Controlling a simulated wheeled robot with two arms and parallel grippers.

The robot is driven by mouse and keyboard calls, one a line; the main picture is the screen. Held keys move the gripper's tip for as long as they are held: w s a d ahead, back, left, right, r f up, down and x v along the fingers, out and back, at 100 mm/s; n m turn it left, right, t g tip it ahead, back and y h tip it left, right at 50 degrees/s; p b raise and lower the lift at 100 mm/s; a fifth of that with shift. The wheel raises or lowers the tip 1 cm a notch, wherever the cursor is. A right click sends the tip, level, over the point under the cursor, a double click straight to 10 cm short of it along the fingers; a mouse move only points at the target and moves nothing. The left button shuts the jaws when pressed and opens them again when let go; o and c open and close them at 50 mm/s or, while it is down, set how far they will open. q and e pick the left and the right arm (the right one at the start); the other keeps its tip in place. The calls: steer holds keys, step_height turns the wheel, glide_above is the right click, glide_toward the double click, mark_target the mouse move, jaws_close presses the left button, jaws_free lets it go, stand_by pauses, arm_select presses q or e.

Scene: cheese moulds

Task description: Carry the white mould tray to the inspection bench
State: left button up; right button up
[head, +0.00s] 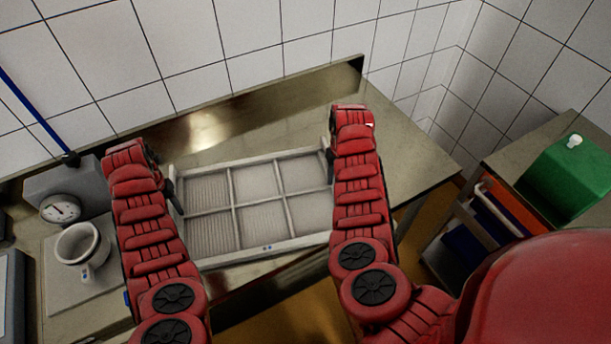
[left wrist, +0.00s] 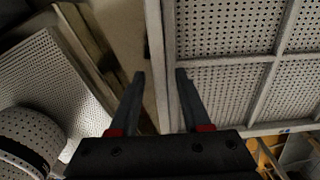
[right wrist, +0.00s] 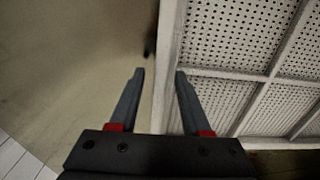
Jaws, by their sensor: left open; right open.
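The white mould tray (head: 283,249), a shallow frame with several perforated compartments, lies on a steel table (head: 405,160) between my two arms. My left gripper (head: 173,193) is at the tray's left end; in the left wrist view its open fingers (left wrist: 160,75) are on either side of the tray's end wall (left wrist: 154,45). My right gripper (head: 330,162) is at the right end; in the right wrist view its open fingers (right wrist: 160,74) are on either side of that end wall (right wrist: 166,60). I cannot tell whether the fingers touch the walls. Which surface is the inspection bench is unclear.
A white cup-shaped mould (head: 82,247) stands on a board at left, near a grey box with a dial gauge (head: 60,210). A green canister (head: 566,180) stands on a separate bench at right, above an orange and blue cart. A floor gap separates the two surfaces.

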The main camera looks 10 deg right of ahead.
steer(key=shift+r, duration=0.3)
arm_select(q)
step_height(320, 180, up, 12)
steer(key=shift+f, duration=0.2)
arm_select(e)
step_height(320, 180, up, 11)
steer(key=shift+r, duration=0.2)
